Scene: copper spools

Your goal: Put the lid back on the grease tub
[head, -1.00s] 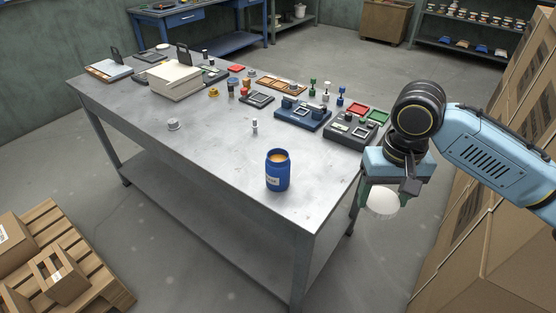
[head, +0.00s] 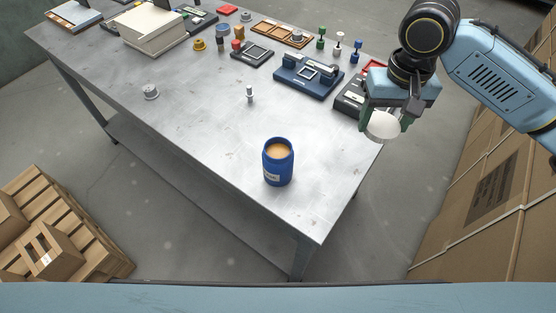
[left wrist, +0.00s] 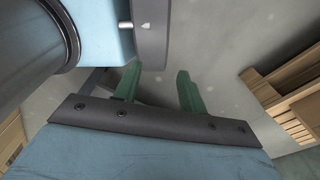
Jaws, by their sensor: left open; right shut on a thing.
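The grease tub (head: 278,163) is a blue tub with a pale label. It stands upright and open on the near right part of the table, with tan grease showing at its mouth. My right gripper (head: 384,122) is shut on a whitish round lid (head: 383,125). It holds the lid in the air to the right of the tub, by the table's right edge, clear of the tub. My left gripper (left wrist: 157,86) shows only in the left wrist view; its green fingers are apart with nothing between them, over the floor.
The grey metal table (head: 200,120) is clear around the tub. A small metal peg (head: 250,94) and a grey knob-like part (head: 151,92) stand farther left. Blue and dark fixtures (head: 308,80) line the back. A wooden pallet with boxes (head: 60,240) is on the floor at left.

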